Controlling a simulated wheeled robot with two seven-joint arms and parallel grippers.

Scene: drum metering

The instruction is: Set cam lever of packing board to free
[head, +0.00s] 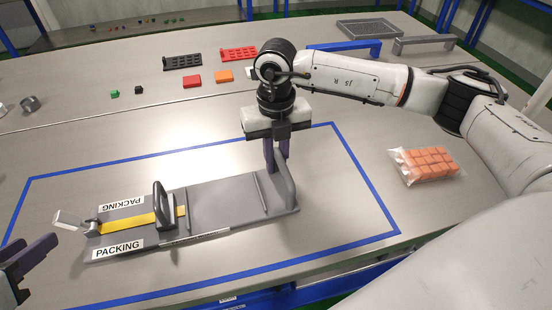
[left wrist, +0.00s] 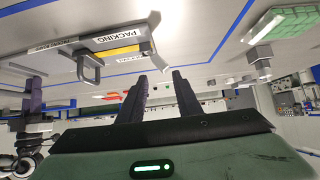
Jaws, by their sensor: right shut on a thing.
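The grey packing board (head: 220,206) lies on the table inside a blue outline, with "PACKING" labels at its left end. A pale cam lever (head: 68,219) sticks out, tilted up, from a small metal block (head: 92,228) at that end. A yellow strip (head: 130,221) runs from the block under an upright grey handle (head: 160,205). My right gripper (head: 277,168) is shut on the upright bar (head: 288,187) at the board's right end. My left gripper (left wrist: 160,78) is open and empty, left of the lever and apart from it.
A bag of orange blocks (head: 425,165) lies on the right. Red (head: 240,54) and black (head: 183,62) racks, coloured blocks and a blue bar (head: 345,46) are farther back. The table between the board and the back items is clear.

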